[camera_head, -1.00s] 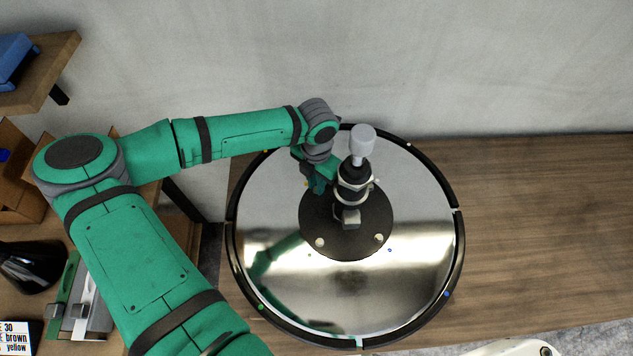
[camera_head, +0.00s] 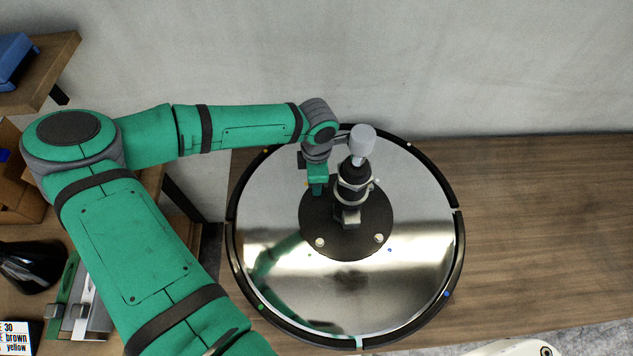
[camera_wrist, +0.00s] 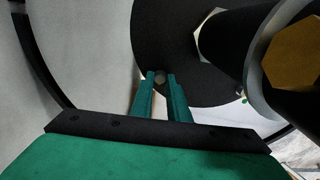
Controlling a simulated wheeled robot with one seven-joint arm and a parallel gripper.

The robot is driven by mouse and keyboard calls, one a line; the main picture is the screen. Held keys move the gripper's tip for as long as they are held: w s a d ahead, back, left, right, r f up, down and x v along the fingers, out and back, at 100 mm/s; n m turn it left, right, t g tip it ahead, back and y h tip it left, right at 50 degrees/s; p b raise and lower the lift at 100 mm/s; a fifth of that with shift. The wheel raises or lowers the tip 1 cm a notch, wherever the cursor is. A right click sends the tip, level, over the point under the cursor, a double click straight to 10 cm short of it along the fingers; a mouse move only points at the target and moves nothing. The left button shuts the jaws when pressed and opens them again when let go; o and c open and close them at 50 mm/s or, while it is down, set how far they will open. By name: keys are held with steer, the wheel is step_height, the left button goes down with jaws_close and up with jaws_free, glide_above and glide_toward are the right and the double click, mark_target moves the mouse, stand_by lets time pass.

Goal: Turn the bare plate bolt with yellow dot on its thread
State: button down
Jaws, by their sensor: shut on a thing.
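The round black plate (camera_head: 300,222) sits in the middle of the mirror-like disc (camera_head: 400,290). Two pale bolts stand on its front edge, one front left (camera_head: 320,243) and one front right (camera_head: 379,238). A small yellow dot (camera_head: 306,184) shows at the plate's back-left edge, beside my gripper (camera_head: 316,190). My gripper points down there, and it hides the bolt from the head view. In the wrist view my gripper's two green fingers (camera_wrist: 161,78) are shut on a small bolt head (camera_wrist: 159,80) at the black plate's edge. The bolt's thread is hidden.
A black post (camera_head: 353,190) with a collar and pale grey top (camera_head: 362,143) rises from the plate, close to my gripper's right. The dark rim (camera_head: 462,235) circles the disc. The wooden table (camera_head: 540,220) is clear to the right.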

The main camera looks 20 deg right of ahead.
steer(key=shift+d+m, duration=0.15)
steer(key=shift+m, duration=0.25)
steer(key=c, duration=1.7)
jaws_free()
step_height(320, 180, up, 11)
steer(key=shift+f, duration=0.1)
